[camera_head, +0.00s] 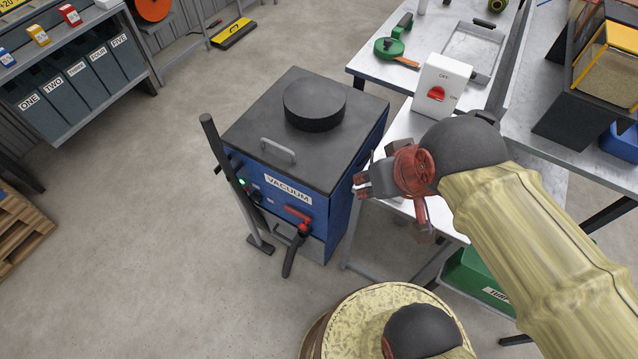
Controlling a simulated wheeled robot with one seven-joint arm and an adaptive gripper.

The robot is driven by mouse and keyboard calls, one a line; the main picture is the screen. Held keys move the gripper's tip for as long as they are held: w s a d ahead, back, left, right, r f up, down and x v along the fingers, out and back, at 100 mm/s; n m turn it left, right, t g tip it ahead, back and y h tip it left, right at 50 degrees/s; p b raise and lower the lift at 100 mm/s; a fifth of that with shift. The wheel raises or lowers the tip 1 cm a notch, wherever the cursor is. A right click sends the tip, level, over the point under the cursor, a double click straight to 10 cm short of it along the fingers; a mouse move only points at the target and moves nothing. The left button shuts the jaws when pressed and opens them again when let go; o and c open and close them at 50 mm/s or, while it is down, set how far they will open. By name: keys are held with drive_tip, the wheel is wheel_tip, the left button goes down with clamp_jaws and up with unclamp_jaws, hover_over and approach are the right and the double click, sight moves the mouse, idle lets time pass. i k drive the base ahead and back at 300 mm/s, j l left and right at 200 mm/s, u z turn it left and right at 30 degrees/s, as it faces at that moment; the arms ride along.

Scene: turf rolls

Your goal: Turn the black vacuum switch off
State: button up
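The vacuum unit (339,205) is a blue box with a dark grey lid, standing on the floor left of the table. Its front panel has a white VACUUM label (288,190), a lit green lamp (214,181) at the left, and a small black control (255,194) between them. I cannot tell the black control's position; a dark bar partly covers that side. A red-handled valve (298,216) sits lower right on the panel. My gripper (359,186) is right of the unit, pointing left, with nothing visible in it. Whether its small fingers are apart is unclear.
A dark upright bar (226,163) stands before the panel's left side. A black hose hangs below the valve. A white box with a red OFF/ON switch (437,94) stands on the table behind my arm.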

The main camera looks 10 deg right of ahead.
sight(257, 197)
drive_tip(key=i+j+u, duration=0.5)
drive_tip(key=i+j+z, duration=0.15)
drive_tip(key=z, duration=0.15)
drive_tip(key=j+z, duration=0.5)
drive_tip(key=k+j+z, duration=0.15)
drive_tip(key=j+z, duration=0.35)
drive_tip(key=j, duration=0.2)
drive_tip(key=k+j, duration=0.1)
drive_tip(key=j, duration=0.25)
drive_tip(key=k+j, duration=0.15)
drive_tip(key=j, duration=0.2)
drive_tip(key=k+j+z, duration=0.1)
drive_tip(key=j, duration=0.25)
drive_tip(key=k+j, duration=0.1)
drive_tip(key=j, duration=0.2)
drive_tip(key=k+j, duration=0.15)
drive_tip(key=j, duration=0.2)
drive_tip(key=z, duration=0.05)
